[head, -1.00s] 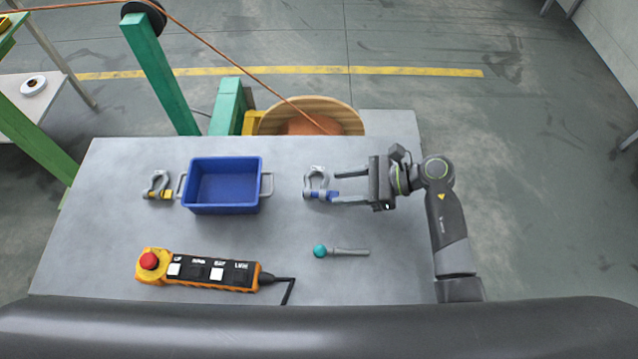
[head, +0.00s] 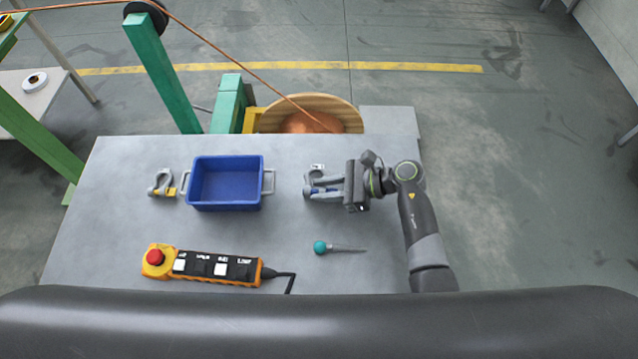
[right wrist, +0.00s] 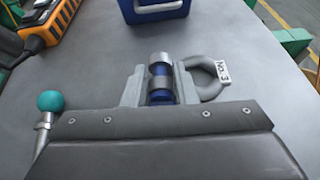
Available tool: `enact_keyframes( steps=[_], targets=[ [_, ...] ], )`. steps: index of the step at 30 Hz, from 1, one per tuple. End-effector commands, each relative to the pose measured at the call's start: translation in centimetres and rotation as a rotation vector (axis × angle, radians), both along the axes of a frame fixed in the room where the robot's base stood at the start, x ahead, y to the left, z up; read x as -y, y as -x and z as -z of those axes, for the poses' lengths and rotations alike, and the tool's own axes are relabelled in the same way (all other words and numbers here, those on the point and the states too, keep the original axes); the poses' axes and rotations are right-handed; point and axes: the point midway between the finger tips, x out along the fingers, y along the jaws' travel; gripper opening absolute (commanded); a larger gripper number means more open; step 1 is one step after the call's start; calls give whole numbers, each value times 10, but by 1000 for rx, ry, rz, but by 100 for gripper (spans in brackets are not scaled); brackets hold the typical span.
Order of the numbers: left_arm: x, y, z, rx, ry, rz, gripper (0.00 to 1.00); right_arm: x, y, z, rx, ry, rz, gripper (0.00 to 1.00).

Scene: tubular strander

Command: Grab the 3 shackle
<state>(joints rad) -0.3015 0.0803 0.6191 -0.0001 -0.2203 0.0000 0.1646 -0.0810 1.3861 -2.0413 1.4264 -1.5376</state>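The No. 3 shackle (head: 311,186) is grey with a blue pin and lies on the table right of the blue bin. In the right wrist view its grey bow (right wrist: 208,88) and white "No. 3" tag stick out to the right of my fingers. My right gripper (head: 318,187) reaches in from the right, its fingers closed in on both sides of the blue pin end (right wrist: 160,83). Part of the shackle is hidden by the fingers. Another grey shackle (head: 161,184) with a yellow pin lies left of the bin. My left gripper is not in view.
The blue bin (head: 264,200) with side handles stands mid-table and looks empty. A yellow-orange control pendant (head: 209,265) with a red button lies at the front left. A teal-knobbed tool (head: 320,247) lies in front of my right gripper. A wooden reel (head: 350,113) stands behind the table.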

Motion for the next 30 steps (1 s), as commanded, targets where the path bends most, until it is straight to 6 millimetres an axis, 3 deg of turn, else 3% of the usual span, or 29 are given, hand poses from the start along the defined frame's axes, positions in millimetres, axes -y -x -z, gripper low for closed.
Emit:
enact_keyframes(
  steps=[1,3,19,30],
  targets=[
    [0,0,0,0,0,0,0,0,0,0,0,0,0,10],
    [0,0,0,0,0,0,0,0,0,0,0,0,0,0],
    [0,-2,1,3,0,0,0,0,-1,-8,6,-2,0,0],
    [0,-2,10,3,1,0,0,0,-1,-53,9,-2,0,0]
  ],
)
